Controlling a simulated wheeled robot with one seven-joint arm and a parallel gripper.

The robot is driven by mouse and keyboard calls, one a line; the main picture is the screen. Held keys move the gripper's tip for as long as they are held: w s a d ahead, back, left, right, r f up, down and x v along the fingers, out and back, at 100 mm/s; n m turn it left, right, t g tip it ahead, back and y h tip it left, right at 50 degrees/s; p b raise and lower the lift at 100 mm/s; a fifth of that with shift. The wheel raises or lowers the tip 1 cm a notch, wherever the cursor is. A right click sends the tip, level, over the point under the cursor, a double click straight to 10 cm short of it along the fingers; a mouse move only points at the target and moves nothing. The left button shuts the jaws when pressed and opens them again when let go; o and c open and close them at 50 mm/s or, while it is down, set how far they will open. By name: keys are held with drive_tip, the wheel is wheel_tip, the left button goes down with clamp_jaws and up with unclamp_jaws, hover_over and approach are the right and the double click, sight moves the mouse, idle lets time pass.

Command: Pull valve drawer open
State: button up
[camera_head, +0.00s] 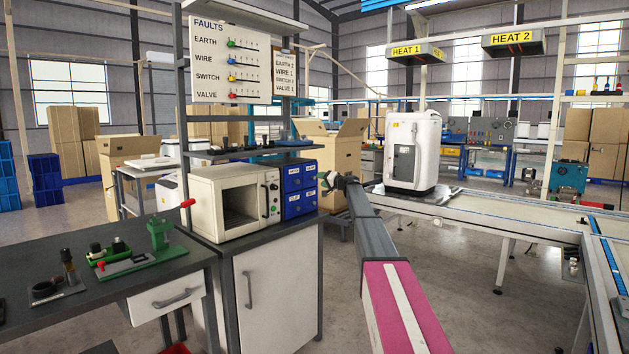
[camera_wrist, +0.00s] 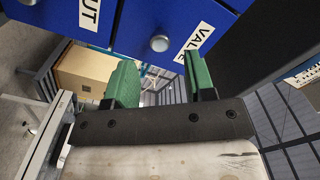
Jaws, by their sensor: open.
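The blue drawer cabinet (camera_head: 300,204) stands on the dark bench to the right of a cream oven; its small labels are unreadable in the head view. In the wrist view, the valve drawer (camera_wrist: 182,18) has a blue front, a white VALVE label and a round metal knob (camera_wrist: 159,43). The drawer looks shut. My gripper (camera_wrist: 158,62) is open, with its two green fingers apart and nothing between them. The knob lies just ahead of the gap between the fingertips. In the head view my gripper (camera_head: 327,181) is at the cabinet's right side.
The cream oven (camera_head: 206,205) is left of the cabinet, with a shelf (camera_head: 260,150) above both. A white appliance (camera_head: 413,150) stands on the conveyor (camera_head: 470,209) at right. A green hand press (camera_head: 159,238) is on the left bench. Open floor lies between bench and conveyor.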

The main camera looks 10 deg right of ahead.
sight(314, 178)
drive_tip(key=x, duration=0.5)
drive_tip(key=shift+w+a, duration=0.25)
drive_tip(key=shift+c, duration=0.3)
clamp_jaws()
drive_tip(key=v, duration=1.3)
drive_tip(key=shift+s+d, duration=0.2)
drive_tip(key=shift+s, duration=0.05)
drive_tip(key=shift+o, duration=0.3)
unclamp_jaws()
